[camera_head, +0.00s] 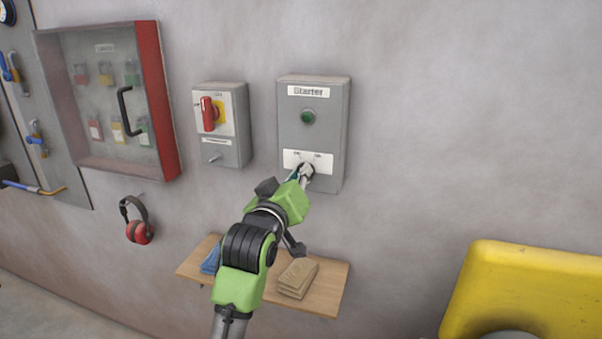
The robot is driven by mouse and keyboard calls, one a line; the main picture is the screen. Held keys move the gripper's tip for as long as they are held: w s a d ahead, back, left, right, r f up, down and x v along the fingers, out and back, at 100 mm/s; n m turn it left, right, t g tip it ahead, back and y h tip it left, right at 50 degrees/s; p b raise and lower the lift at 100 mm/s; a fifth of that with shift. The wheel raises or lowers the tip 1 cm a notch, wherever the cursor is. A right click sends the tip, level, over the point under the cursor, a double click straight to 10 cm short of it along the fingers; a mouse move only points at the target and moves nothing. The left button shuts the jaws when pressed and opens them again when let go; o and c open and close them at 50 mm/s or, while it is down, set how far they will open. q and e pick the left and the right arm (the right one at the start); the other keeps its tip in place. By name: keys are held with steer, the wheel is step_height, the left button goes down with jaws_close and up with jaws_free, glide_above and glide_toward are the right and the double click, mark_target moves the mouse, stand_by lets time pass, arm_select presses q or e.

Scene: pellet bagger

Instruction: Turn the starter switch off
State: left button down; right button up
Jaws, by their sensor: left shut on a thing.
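The starter box (335,131) is a grey box on the wall with a "Starter" label and a green round lamp or button (308,117). A white plate low on its front carries small marks above the starter switch (308,170), a dark knob. My left gripper (303,174) is at this switch and is shut on it. The gripper and wrist hide part of the switch, and I cannot tell which way it points. My right gripper is not in view.
Left of the starter box is a grey box with a red rotary handle (208,114). A red-framed cabinet (160,100) holds several padlocks. Red earmuffs (138,231) hang below. A wooden shelf (328,290) under my arm carries folded cloths. A yellow machine part (530,285) stands at lower right.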

arm_select(q)
steer(key=c, duration=2.1)
jaws_free()
steer(key=shift+c, duration=0.2)
steer(key=s+a+m+b, duration=0.3)
steer(key=s+m+b, duration=0.4)
steer(key=s+m, duration=0.55)
steer(key=s+a+f+n+g+y, duration=0.1)
steer(key=s+a+f+g, duration=0.1)
steer(key=f, duration=0.7)
steer(key=s+a+f+n+g, duration=0.2)
steer(key=s+f, duration=0.1)
steer(key=f, duration=0.6)
steer(key=s+a+f+n+g+y, duration=0.1)
steer(key=s+a+f+g, duration=0.1)
steer(key=f, duration=0.6)
steer(key=shift+s+a+f+y+p, duration=0.3)
steer(key=shift+s+a+f, duration=0.1)
steer(key=shift+s, duration=0.15)
steer(key=shift+n, duration=0.25)
